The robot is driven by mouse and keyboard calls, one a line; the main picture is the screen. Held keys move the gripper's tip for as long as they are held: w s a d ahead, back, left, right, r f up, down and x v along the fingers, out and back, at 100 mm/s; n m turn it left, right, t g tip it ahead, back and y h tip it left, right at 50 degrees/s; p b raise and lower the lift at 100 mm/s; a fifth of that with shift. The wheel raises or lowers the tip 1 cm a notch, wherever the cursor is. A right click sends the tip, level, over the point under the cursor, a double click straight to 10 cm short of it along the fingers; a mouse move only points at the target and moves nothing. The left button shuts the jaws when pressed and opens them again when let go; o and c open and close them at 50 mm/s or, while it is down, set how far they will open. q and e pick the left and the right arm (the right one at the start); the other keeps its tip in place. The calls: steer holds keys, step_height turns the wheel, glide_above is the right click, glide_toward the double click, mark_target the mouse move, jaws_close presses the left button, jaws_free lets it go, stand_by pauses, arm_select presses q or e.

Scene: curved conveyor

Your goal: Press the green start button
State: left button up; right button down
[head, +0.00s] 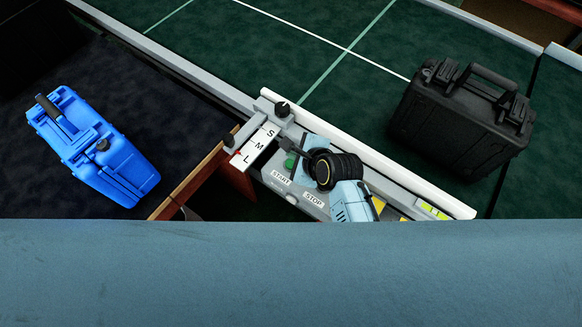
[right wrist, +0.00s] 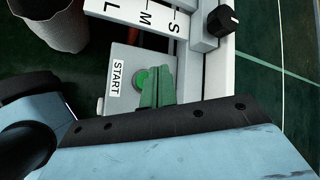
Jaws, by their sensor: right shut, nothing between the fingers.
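The green start button (head: 290,162) is on the grey control panel (head: 272,178), beside the START label (head: 281,178). In the right wrist view, the button (right wrist: 138,79) is a round green disc next to the same label (right wrist: 118,78). My right gripper (right wrist: 158,84) is shut and empty, its fingers tinted green, overlapping the button's right side in that view. In the head view, the gripper (head: 299,153) is right over the button and partly hides it. I cannot tell whether the fingertips touch it. My left gripper is not in view.
A STOP label (head: 314,199) is further along the panel. A size plate marked S, M, L (head: 256,147) and a black knob (head: 282,109) are close by. A blue case (head: 95,150) lies left; a black case (head: 462,118) stands right on the green belt.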

mark_target(291, 164)
step_height(291, 164, down, 3)
steer(key=shift+r+b, duration=0.15)
steer(key=shift+b, duration=0.2)
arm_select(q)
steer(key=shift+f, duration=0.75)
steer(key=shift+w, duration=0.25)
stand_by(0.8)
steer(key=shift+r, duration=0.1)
arm_select(e)
steer(key=shift+f, duration=0.45)
